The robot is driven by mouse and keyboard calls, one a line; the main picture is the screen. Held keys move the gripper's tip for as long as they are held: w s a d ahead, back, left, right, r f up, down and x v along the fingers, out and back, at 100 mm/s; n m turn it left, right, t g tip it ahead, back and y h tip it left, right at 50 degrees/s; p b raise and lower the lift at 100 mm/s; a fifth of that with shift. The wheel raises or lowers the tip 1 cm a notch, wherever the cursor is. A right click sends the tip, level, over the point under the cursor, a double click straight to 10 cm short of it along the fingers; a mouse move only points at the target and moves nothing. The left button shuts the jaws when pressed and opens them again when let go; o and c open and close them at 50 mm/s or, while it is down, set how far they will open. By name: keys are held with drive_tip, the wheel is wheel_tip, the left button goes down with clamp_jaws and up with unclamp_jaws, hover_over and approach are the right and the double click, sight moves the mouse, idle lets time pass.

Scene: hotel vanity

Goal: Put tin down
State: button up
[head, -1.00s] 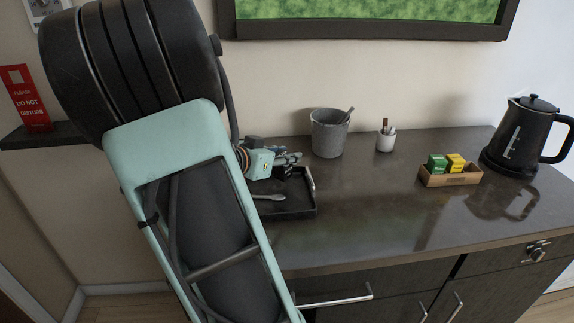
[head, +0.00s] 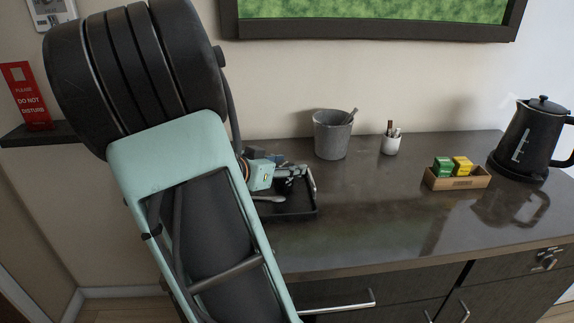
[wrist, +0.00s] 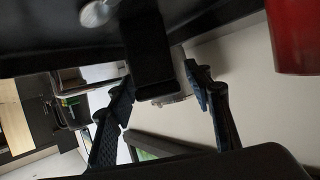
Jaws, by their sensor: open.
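A dark, box-like object (wrist: 147,50), which may be the tin, is between my fingers in the wrist view, by the black tray. I cannot be sure it is the tin, and I see no clear tin in the head view. My gripper (wrist: 165,105) is open, with one finger on each side of that object and gaps showing. In the head view my gripper (head: 296,172) is over the black tray (head: 300,211), partly hidden by my arm. A spoon lies on the tray.
A red object (wrist: 294,35) stands close at the right in the wrist view. On the counter are a grey bucket (head: 332,136), a white cup (head: 391,144), a wooden box (head: 458,182) with green and yellow packets, and a black kettle (head: 530,140). The counter's front middle is clear.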

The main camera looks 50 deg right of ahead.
drive_tip(key=shift+a+r, duration=0.1)
drive_tip(key=shift+r, duration=0.15)
drive_tip(key=p+v, duration=0.3)
drive_tip(key=v, duration=0.8)
drive_tip(key=shift+a, duration=0.4)
drive_tip(key=shift+s, duration=0.1)
